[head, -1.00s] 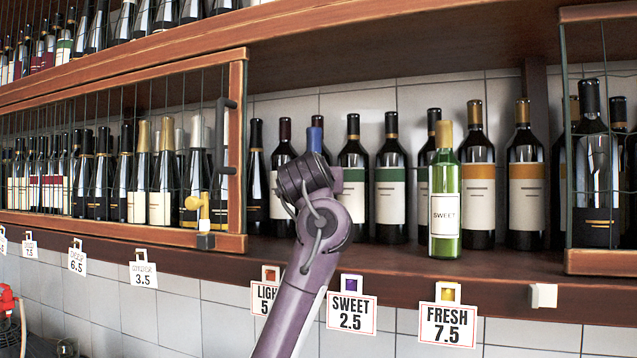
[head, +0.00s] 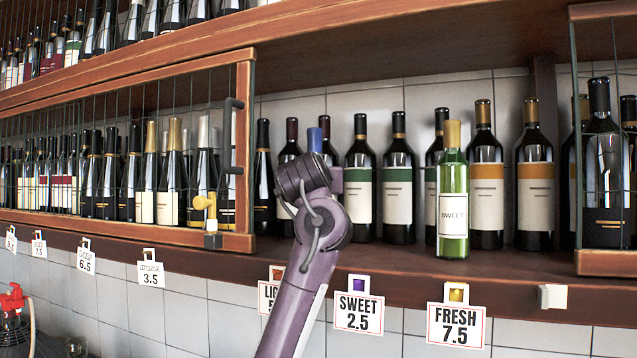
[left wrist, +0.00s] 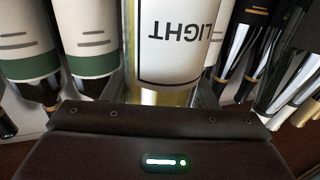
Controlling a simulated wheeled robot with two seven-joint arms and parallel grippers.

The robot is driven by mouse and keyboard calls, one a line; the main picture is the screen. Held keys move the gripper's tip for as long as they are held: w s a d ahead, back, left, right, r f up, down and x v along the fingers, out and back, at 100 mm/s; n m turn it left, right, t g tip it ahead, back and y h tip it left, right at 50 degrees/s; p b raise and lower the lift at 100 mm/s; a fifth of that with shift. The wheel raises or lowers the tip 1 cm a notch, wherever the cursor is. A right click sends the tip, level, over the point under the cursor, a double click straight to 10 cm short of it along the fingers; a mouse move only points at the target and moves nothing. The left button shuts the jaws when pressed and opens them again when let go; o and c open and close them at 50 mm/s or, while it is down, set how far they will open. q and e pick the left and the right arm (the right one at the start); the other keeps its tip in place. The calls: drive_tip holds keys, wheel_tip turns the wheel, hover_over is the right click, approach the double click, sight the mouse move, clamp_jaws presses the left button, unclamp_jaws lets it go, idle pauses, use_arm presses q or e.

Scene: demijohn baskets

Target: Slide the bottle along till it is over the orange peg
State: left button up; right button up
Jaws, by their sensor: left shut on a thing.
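The held bottle has a white label reading LIGHT, upside down in the left wrist view (left wrist: 178,40). In the head view my arm hides most of it; only its blue cap (head: 315,138) shows above my wrist. The orange peg (head: 277,273) is on the shelf's front edge above the LIGHT tag, which my arm partly covers. The bottle stands to the right of this peg, between it and the purple peg (head: 357,284). My right gripper is out of view.
A green SWEET bottle (head: 453,205) stands at the front above the yellow peg (head: 456,295). A row of dark bottles (head: 398,190) lines the back. A wooden-framed wire door (head: 243,150) with a handle is to the left, another frame to the right.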

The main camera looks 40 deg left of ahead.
use_arm(q)
drive_tip(key=shift+s+a, duration=0.15)
drive_tip(key=shift+a, duration=0.7)
drive_tip(key=o, duration=1.6)
drive_tip(key=shift+s, duration=0.1)
drive_tip(key=shift+f, duration=0.1)
drive_tip(key=b+v, duration=0.3)
drive_tip(key=v, duration=0.4)
drive_tip(key=shift+s+d, duration=0.2)
drive_tip(key=shift+s, duration=0.1)
